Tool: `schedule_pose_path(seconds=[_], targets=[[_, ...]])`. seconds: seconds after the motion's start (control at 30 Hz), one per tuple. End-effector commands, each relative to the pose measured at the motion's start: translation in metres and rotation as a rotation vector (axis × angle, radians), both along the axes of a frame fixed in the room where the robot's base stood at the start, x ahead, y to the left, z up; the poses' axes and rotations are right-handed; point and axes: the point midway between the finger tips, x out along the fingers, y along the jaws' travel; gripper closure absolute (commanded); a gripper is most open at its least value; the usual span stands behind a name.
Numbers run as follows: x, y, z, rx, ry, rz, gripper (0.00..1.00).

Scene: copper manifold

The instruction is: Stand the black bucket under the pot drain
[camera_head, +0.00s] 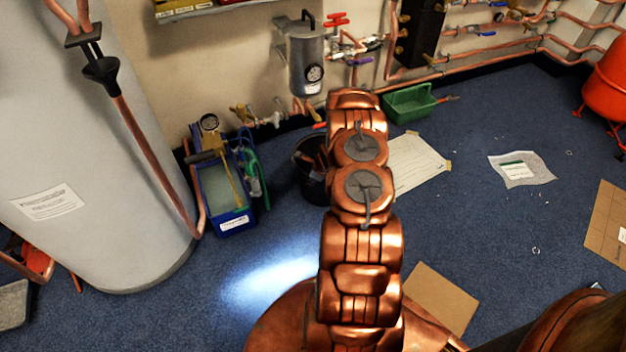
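The black bucket (314,190) stands on the blue carpet near the back wall, left of my copper-coloured arm. My arm covers its right side; copper-coloured pieces show inside its rim. The pot (306,62) is a grey metal cylinder with a dark handle and a round gauge, fixed to the wall above and behind the bucket. Pipework with brass fittings runs below the pot, but I cannot tell which part is its drain. My arm rises through the middle of the view, and its gripper does not show, so what it holds cannot be seen.
A blue tub (226,195) with a gauge and green hose stands left of the bucket, beside a large grey cylinder (95,150). A green tray (408,104) and a pale sheet (414,168) lie right of my arm. Open carpet (480,220) lies further right.

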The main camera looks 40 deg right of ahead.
Motion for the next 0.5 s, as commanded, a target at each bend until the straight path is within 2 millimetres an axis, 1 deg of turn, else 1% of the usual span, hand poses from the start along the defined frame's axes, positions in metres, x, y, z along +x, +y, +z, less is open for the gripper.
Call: schedule_pose_path(seconds=[0.37, 0.5], targets=[[-0.0004, -0.0001, 0.0009, 0.0, 0.0, 0.0, 0.69], [-0.0029, -0.0006, 0.0099, 0.0, 0.001, -0.001, 0.69]])
